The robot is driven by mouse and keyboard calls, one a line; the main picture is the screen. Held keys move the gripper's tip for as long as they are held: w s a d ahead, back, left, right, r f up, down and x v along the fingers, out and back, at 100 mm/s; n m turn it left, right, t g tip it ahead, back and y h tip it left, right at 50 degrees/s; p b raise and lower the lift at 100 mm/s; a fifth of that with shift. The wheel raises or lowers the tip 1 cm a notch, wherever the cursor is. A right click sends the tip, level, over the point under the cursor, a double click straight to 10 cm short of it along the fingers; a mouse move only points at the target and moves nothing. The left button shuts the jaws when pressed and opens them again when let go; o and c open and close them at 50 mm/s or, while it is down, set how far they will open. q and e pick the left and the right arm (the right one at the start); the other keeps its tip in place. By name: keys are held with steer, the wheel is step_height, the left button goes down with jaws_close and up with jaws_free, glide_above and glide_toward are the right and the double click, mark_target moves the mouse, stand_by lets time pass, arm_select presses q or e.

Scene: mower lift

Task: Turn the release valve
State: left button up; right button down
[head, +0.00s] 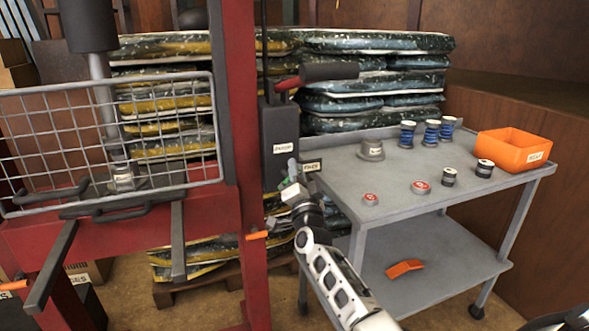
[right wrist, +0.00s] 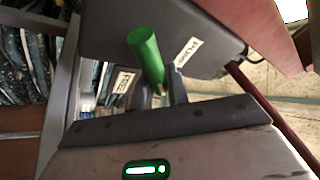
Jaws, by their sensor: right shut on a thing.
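The release valve shows as a green handle (right wrist: 147,52) in the right wrist view, standing out from a dark pump box. Only a little green (head: 284,184) shows in the head view, at the lower edge of the box (head: 279,138). My right gripper (head: 291,186) is there, with its arm coming up from below. In the right wrist view its dark fingers (right wrist: 148,88) are on both sides of the green handle's lower end, shut on it. The fingers hide part of the handle. My left gripper is in neither view.
A grey cart (head: 420,160) at the right holds several spools, red-topped pieces and an orange bin (head: 512,152). A black-gripped pump lever (head: 330,72) sticks out above the box. Stacked bags stand behind.

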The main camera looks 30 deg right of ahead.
steer(key=m+g+h, duration=0.1)
steer(key=m, duration=0.1)
steer(key=m+p, duration=0.1)
steer(key=m, duration=0.1)
steer(key=f+m+g+h, duration=0.1)
steer(key=m, duration=0.1)
steer(key=shift+d+g+h+p, duration=0.2)
steer(key=shift+g+h+p, duration=0.1)
steer(key=m, duration=0.1)
steer(key=m+g+p, duration=0.1)
steer(key=m, duration=0.1)
steer(key=shift+s+f, duration=0.1)
steer(key=shift+f, duration=0.1)
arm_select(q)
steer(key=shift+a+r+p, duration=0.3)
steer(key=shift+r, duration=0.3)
arm_select(e)
steer(key=shift+d+f+m+g, duration=0.15)
steer(key=shift+m+g, duration=0.25)
steer(key=shift+m, duration=0.5)
steer(key=shift+f, duration=0.15)
steer(key=c, duration=1.4)
jaws_free()
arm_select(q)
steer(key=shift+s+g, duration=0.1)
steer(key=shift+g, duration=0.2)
arm_select(e)
steer(key=shift+o, duration=0.2)
